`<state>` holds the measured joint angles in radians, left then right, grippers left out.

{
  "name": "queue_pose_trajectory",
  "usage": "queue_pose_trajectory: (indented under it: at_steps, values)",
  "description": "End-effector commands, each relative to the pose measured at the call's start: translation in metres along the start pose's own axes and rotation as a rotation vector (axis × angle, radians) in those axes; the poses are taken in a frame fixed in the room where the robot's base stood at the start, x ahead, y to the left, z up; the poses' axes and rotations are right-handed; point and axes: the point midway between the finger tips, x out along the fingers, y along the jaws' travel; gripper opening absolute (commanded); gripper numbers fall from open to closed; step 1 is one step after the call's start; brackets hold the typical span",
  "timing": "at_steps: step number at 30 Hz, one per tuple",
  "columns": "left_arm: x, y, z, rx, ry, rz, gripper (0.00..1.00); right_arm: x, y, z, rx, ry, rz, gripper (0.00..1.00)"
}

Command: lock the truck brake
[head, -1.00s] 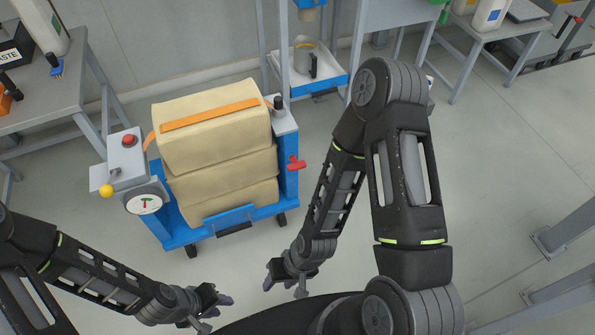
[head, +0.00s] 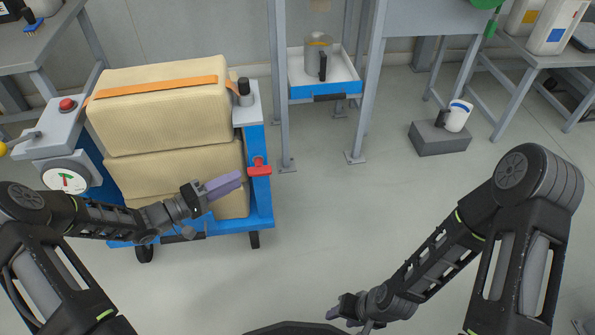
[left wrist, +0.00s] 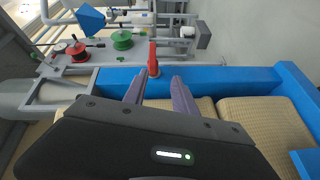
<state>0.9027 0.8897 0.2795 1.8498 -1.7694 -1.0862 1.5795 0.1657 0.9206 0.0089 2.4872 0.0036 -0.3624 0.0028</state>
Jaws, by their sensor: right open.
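The truck is a blue wheeled cart (head: 262,205) stacked with tan sacks (head: 160,110). A red lever (head: 259,168), apparently the brake, sits on its right side post. My left gripper (head: 238,181) reaches across the front of the sacks, its purple fingers pointing at the lever from the left and short of it. In the left wrist view the red lever (left wrist: 152,58) stands up beyond the blue rail, in line with the gap between the spread fingers (left wrist: 158,84). My right gripper (head: 340,309) is open and empty, low over the floor, away from the truck.
A gauge (head: 66,178) and a control box with a red button (head: 67,104) are on the truck's left. A grey-legged stand with a blue-edged tray (head: 318,92) is behind right. A grey block with a white cup (head: 457,115) lies further right. The middle floor is clear.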

Motion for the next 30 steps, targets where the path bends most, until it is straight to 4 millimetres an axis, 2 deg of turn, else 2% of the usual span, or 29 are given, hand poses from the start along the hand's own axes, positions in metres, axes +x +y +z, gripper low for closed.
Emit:
queue_pose_trajectory:
  at_steps: [3,7,20,26,30]
  values:
    - [-0.002,0.01,0.012,-0.116,-0.061,0.04,0.33,0.0,-0.001,0.0,-0.001,0.0,-0.001,0.44]
    - [-0.002,0.014,0.014,-0.207,-0.069,0.053,0.33,0.0,-0.001,0.0,-0.001,-0.001,-0.001,0.44]
    - [0.002,0.014,0.015,-0.224,-0.068,0.051,0.33,0.001,0.0,0.0,0.0,0.0,0.0,0.44]
    - [0.023,0.014,0.016,-0.224,-0.069,0.052,0.33,0.006,0.003,-0.001,0.001,0.003,0.001,0.44]
    - [0.046,0.014,0.018,-0.223,-0.069,0.052,0.33,0.011,0.006,-0.002,0.004,0.006,0.003,0.44]
